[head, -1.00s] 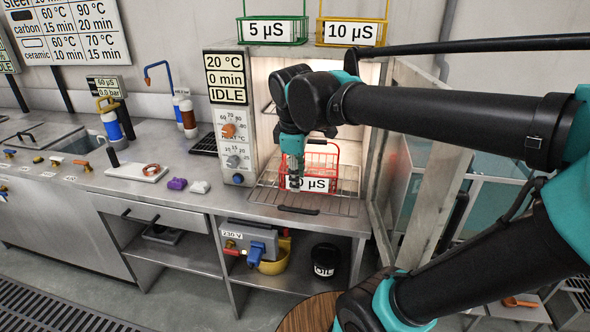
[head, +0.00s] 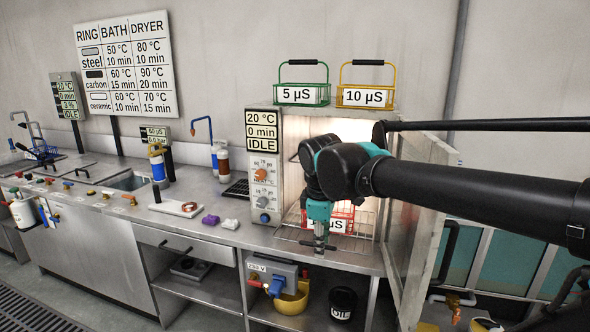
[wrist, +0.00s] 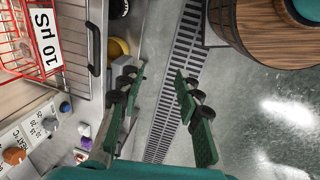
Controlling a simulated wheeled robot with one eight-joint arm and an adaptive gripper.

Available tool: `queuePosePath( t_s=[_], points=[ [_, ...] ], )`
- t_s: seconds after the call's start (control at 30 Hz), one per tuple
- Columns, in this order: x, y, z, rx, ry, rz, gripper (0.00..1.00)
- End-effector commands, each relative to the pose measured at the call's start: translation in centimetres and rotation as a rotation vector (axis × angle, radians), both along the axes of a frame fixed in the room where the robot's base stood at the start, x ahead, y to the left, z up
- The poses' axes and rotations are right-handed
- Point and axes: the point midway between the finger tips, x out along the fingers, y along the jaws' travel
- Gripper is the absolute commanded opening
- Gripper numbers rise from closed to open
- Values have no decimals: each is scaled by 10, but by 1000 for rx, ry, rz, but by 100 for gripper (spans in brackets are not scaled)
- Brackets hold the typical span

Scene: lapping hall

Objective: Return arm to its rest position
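My gripper (head: 319,246) hangs fingers down in front of the open dryer, by the front edge of its wire rack. In the wrist view my gripper (wrist: 160,76) has its two green fingers apart, with only floor and a drain grate showing between them. A red wire basket (head: 346,216) stands on the rack inside the dryer, partly hidden behind my gripper. In the wrist view the basket (wrist: 14,50) is at the upper left with a 10 µS label, apart from the fingers. My arm stretches in from the right of the head view.
The dryer door (head: 418,225) stands open to the right of my gripper, close to my arm. A green basket (head: 303,96) and a yellow basket (head: 367,97) stand on the dryer. A wooden barrel-like stand (wrist: 265,35) is at the wrist view's upper right.

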Motion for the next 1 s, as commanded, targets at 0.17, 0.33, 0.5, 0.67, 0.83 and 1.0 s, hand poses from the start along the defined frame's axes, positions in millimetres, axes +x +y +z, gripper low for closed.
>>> queuePosePath(
  t_s=[0.17, 0.33, 0.5, 0.67, 0.83, 1.0],
  points=[
    [2, -8, -14, 21, -11, -70, 34],
    [5, -18, -33, 51, -26, -167, 34],
    [6, -33, -60, 96, -49, -310, 34],
    [2, -55, -94, 157, -79, -499, 34],
    [-11, -86, -142, 251, -125, -786, 34],
    [-34, -113, -183, 352, -172, -1072, 34]
  ],
)
